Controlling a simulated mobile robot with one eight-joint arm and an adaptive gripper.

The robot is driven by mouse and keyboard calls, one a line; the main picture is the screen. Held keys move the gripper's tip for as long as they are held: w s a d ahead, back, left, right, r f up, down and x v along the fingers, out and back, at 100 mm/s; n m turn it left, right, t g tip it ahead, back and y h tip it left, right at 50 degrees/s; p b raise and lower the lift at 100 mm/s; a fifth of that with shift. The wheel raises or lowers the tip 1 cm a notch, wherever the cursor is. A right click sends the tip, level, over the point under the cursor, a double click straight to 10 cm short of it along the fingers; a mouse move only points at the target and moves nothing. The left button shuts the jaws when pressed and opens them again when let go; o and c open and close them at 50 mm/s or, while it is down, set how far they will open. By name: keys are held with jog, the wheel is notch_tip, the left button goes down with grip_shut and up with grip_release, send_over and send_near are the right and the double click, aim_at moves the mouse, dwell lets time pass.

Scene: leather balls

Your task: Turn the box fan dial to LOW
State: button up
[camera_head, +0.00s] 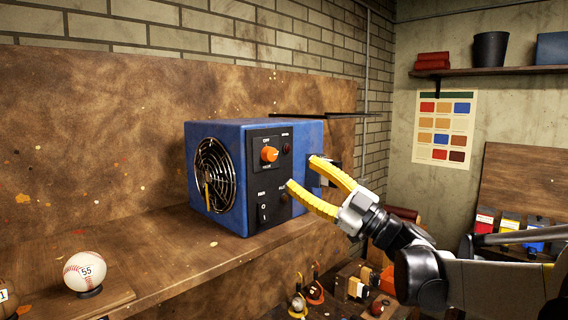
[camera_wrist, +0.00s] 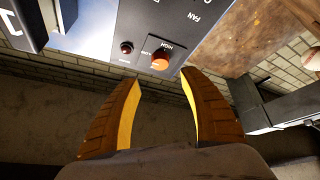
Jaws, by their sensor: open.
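The blue box fan (camera_head: 222,131) stands on a wooden shelf, with a round metal grille on its left face. Its black control panel (camera_head: 262,215) carries an orange dial (camera_head: 269,154) near the top, with a small dark red light beside it and a white-marked switch below. In the wrist view the orange dial (camera_wrist: 160,60) sits on the black panel, just beyond the fingertips. My gripper (camera_head: 301,172) has yellow fingers, open and empty, to the right of the dial and apart from it. The fingers (camera_wrist: 160,82) also show in the wrist view. The dial's exact setting is too small to read.
A baseball (camera_head: 85,271) rests on a small stand at the left of the shelf (camera_head: 160,270). A thin dark bar (camera_head: 325,114) projects behind the fan's top. Several small items lie on a lower surface below my arm.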

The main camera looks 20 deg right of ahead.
jog(key=shift+v, duration=1.8)
jog(key=s+d+f+m+g+h+b, duration=0.1)
jog(key=s+d+f+m+h+b, duration=0.1)
jog(key=f+m+h+b, duration=1.05)
jog(key=s+d+f+m+h+b, duration=0.15)
jog(key=f+m+h+b, duration=0.45)
jog(key=f, duration=1.1)
jog(key=s+a+f+n+g+y+b, duration=0.1)
jog(key=s+a+f+g+b, duration=0.1)
jog(key=s+f, duration=0.3)
jog(key=s+a+f+g+y+b, duration=0.1)
jog(key=s+a+f+g, duration=0.3)
jog(key=f, duration=0.9)
jog(key=s+a+f+n+g+y+b, duration=0.1)
jog(key=s+a+f+g+b, duration=0.2)
jog(key=s+f, duration=0.5)
jog(key=shift+s+a+f+n+g+b, duration=0.3)
jog(key=shift+a+f+b, duration=0.2)
jog(key=shift+a, duration=0.5)
jog(key=shift+w, duration=0.1)
